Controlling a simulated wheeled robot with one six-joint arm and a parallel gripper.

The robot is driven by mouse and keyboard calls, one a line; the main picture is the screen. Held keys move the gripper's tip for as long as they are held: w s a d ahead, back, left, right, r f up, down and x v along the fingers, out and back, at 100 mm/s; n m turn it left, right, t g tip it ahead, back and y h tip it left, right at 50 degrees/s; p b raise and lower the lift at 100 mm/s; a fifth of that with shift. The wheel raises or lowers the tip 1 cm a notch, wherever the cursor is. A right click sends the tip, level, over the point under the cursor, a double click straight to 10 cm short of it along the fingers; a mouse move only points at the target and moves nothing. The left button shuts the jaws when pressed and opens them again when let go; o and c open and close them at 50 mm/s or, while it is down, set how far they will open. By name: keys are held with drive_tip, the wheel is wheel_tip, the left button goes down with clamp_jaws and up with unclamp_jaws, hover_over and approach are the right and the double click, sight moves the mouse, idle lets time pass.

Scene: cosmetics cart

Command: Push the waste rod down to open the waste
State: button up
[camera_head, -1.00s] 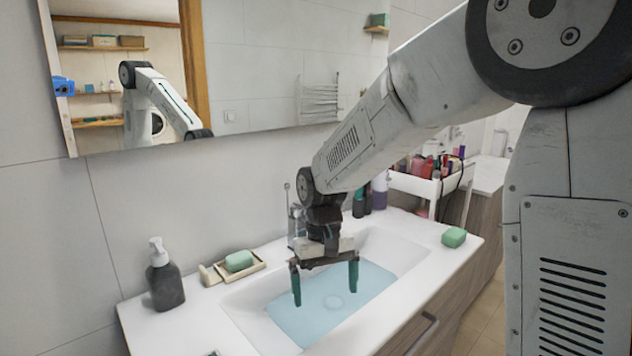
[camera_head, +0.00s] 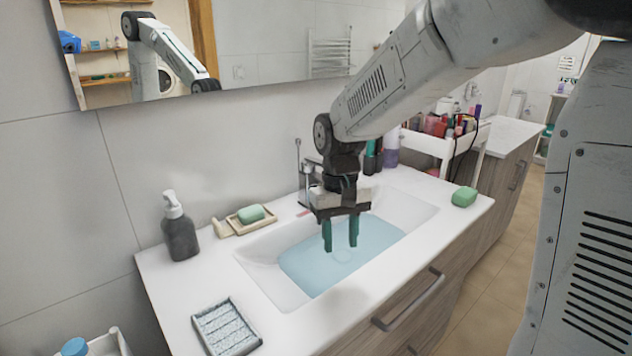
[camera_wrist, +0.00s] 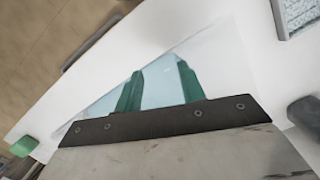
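The waste rod (camera_head: 298,165) is a thin upright metal rod with a small knob on top. It stands behind the tap (camera_head: 311,172) at the back edge of the white sink (camera_head: 262,274). My gripper (camera_head: 340,247) hangs over the basin, in front of and to the right of the rod, with its green fingers pointing down. The fingers are apart with nothing between them. In the wrist view my gripper (camera_wrist: 160,70) shows over the water, again empty. The rod is not visible there, and my wrist partly hides the tap in the head view.
Pale blue water (camera_head: 312,265) fills the basin. A dark soap dispenser (camera_head: 180,238) and a soap dish (camera_head: 237,224) stand left; green soap (camera_head: 464,196) lies right. Bottles (camera_head: 373,158) stand behind my wrist. A mirror (camera_head: 275,40) hangs above. The left front counter holds a patterned tray (camera_head: 226,328).

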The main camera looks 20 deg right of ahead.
drive_tip(key=shift+t, duration=0.4)
drive_tip(key=s+r, duration=0.2)
drive_tip(key=s+d+r, duration=0.1)
drive_tip(key=s+r, duration=0.1)
drive_tip(key=s, duration=0.1)
drive_tip(key=shift+d+r, duration=0.15)
drive_tip(key=shift+d, duration=0.05)
clamp_jaws()
drive_tip(key=s+d+r+t, duration=0.1)
drive_tip(key=s, duration=0.8)
drive_tip(key=s+d+r+t, duration=0.1)
drive_tip(key=s+d+r, duration=0.1)
drive_tip(key=s, duration=0.7)
drive_tip(key=shift+r, duration=0.2)
drive_tip(key=shift+w, duration=0.1)
